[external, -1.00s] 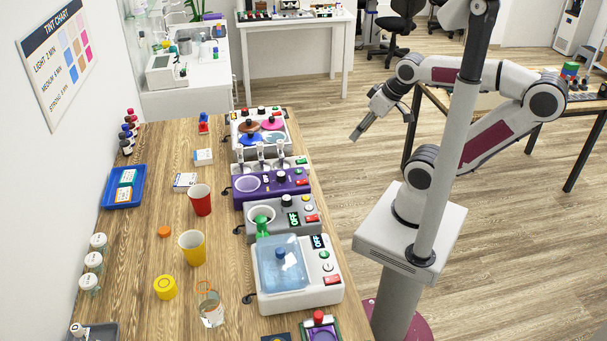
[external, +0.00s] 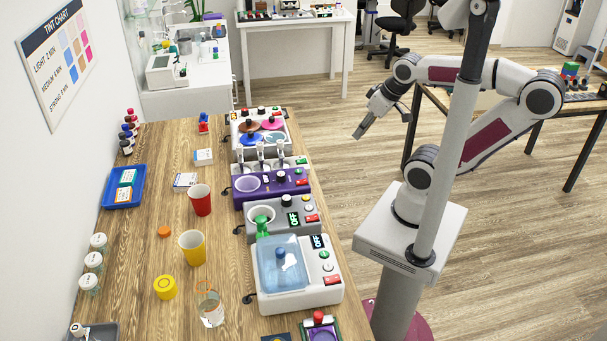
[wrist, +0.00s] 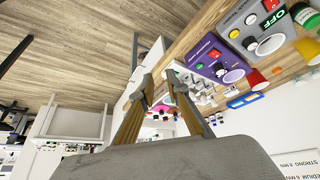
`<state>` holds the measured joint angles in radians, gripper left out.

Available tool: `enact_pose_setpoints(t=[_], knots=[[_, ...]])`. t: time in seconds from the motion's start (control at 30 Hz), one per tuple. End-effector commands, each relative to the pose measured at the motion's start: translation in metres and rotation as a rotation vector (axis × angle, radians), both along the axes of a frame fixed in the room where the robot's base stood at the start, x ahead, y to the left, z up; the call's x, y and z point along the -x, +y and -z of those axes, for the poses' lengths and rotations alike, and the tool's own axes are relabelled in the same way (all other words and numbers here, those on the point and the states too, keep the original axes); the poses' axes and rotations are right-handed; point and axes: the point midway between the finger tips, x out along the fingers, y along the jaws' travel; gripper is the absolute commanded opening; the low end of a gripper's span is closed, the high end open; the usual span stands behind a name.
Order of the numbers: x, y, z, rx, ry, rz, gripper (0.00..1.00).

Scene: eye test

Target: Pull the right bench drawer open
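The long wooden bench (external: 140,220) runs down the left side of the external view. No drawer front or handle can be made out in either current view; the bench's front face is hidden from the external camera. My gripper (external: 377,120) hangs in the air over the floor, to the right of the bench's far end and apart from it. In the wrist view my gripper (wrist: 158,80) shows two fingers with a gap between them and nothing held.
A white lidded device (external: 325,284), a purple device (external: 290,186) and other machines line the bench's right edge. A red cup (external: 201,201) and a yellow cup (external: 193,248) stand behind them. Open floor (external: 350,200) lies between bench and arm.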

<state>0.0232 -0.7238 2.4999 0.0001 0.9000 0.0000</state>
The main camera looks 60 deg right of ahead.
Motion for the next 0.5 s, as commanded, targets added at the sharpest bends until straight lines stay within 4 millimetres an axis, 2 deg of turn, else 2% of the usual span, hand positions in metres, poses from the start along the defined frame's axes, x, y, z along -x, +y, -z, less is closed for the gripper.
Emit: enact_pose_setpoints(t=[0.27,0.5], knots=[[-0.01,-0.013,0.022,-0.006,0.11,0.053,0.15],[-0.028,-0.024,0.035,-0.023,0.196,0.103,0.15]])
